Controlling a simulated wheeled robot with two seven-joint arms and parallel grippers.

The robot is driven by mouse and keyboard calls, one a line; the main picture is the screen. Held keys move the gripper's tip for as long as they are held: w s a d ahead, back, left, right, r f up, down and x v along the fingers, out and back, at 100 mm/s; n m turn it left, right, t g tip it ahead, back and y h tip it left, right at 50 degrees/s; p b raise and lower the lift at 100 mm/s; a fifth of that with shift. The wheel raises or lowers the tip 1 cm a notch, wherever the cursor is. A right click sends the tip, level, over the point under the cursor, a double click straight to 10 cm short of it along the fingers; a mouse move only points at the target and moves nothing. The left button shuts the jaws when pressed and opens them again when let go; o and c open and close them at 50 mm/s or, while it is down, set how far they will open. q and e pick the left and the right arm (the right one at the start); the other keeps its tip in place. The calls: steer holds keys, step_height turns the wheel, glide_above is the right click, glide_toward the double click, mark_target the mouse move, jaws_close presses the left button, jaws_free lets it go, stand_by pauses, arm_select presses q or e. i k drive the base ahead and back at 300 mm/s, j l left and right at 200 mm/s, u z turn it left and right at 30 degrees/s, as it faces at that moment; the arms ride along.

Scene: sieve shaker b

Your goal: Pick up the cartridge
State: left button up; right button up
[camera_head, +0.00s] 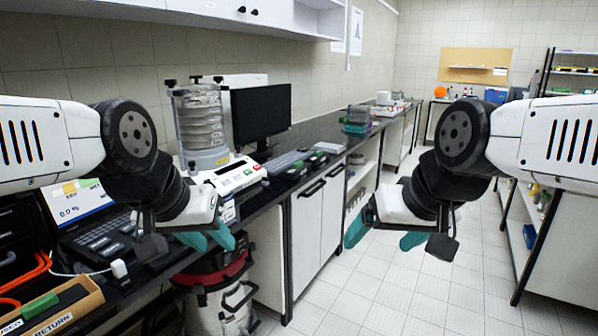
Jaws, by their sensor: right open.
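I cannot tell for certain which thing is the cartridge. A small green block (39,306) lies with black pieces in a wooden tray (78,313) marked RETURN at the lower left. Small dark items with green parts (300,170) lie on the counter beyond the keyboard. My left gripper (207,240) hangs at the counter's front edge, to the right of the tray; its teal fingers show close together and their gap is unclear. My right gripper (385,238) is open and empty over the floor, away from the counter.
A sieve shaker (202,130) stands on the counter (262,204), with a monitor (262,112) behind it. A laptop (95,225) and orange cable (30,275) are at left. A red-topped bin (212,280) stands below. The aisle floor (400,290) is clear; shelving (530,215) is at right.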

mark_target(301, 167)
steer(key=i+l, duration=0.15)
steer(key=i, duration=0.35)
steer(key=i+l, duration=0.1)
steer(key=i, duration=0.45)
steer(key=i+l, duration=0.15)
steer(key=i, duration=0.35)
steer(key=i+l, duration=0.15)
steer(key=i, duration=0.4)
steer(key=i+l, duration=0.15)
steer(key=i, duration=0.35)
steer(key=j+u, duration=0.05)
